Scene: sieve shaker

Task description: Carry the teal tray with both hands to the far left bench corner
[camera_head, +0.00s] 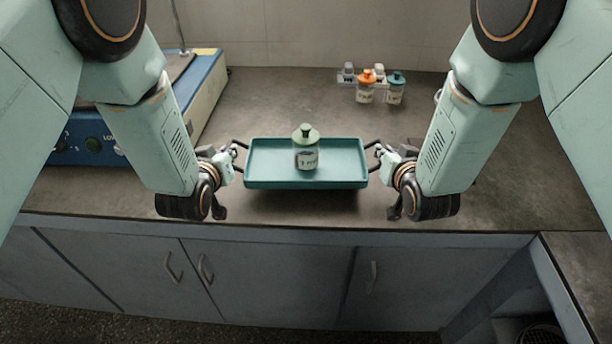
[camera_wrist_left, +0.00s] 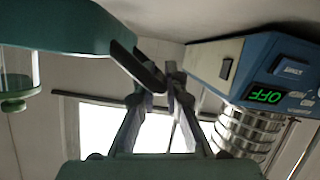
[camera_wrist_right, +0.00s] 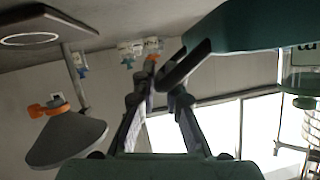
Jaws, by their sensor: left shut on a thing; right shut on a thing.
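The teal tray (camera_head: 270,180) is held level between my two grippers, a little above the bench near its front edge, with a shadow beneath it. A labelled jar with a green lid (camera_head: 306,152) stands upright on it, near the middle. My left gripper (camera_head: 238,157) is shut on the handle at the tray's left end. My right gripper (camera_head: 374,156) is shut on the handle at its right end. The left wrist view shows the tray's underside (camera_wrist_left: 70,28) and its dark handle between the fingers. The right wrist view shows the tray (camera_wrist_right: 255,25) and the other handle.
The blue sieve shaker (camera_head: 195,95) stands at the left of the bench (camera_head: 290,95), covering its far left part. An orange-lidded jar (camera_head: 365,88) and a teal-lidded jar (camera_head: 395,90) stand by a small rack at the back. The bench behind the tray is clear.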

